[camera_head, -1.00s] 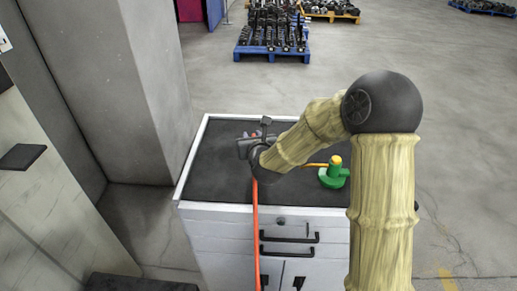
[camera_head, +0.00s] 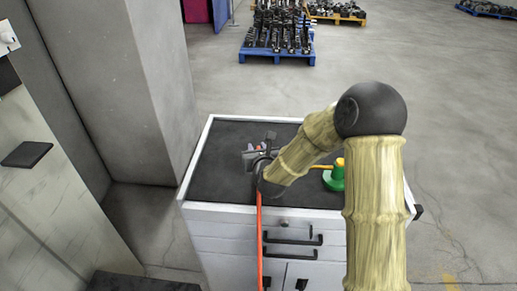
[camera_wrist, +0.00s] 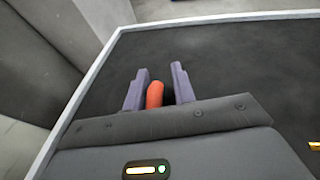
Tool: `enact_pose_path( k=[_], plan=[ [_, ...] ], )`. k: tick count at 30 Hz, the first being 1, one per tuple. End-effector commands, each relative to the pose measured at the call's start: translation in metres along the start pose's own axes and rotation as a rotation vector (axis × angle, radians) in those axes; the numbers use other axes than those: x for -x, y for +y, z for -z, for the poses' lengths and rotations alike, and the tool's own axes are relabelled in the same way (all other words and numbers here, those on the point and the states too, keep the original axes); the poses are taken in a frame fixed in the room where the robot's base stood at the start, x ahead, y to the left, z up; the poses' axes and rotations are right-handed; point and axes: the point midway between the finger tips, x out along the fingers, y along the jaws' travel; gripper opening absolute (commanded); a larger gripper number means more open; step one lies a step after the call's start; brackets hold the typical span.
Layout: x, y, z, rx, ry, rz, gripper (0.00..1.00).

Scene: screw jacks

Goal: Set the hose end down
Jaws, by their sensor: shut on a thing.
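The hose is orange; its end (camera_wrist: 155,95) shows between the two grey-purple fingers of my gripper (camera_wrist: 157,88) in the wrist view. My gripper (camera_head: 254,153) is shut on the hose end above the dark top of a white drawer cabinet (camera_head: 225,195). In the head view the hose (camera_head: 259,240) hangs from my gripper down over the cabinet's front edge. Whether the hose end touches the cabinet top cannot be told. My wrist hides part of the hose in the head view.
A green jack-like object (camera_head: 334,180) with a yellow top stands on the cabinet's right side, partly hidden by my arm. The cabinet top has a raised white rim. A grey pillar (camera_head: 120,80) stands close on the left. The top's left part is clear.

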Motion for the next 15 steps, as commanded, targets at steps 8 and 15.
enact_pose_path(
  k=[8,15],
  plan=[
    [-0.0004,-0.0002,0.0014,0.000,0.001,0.000,0.48],
    [0.0000,-0.0001,-0.0001,0.000,0.000,0.000,0.48]
  ],
)
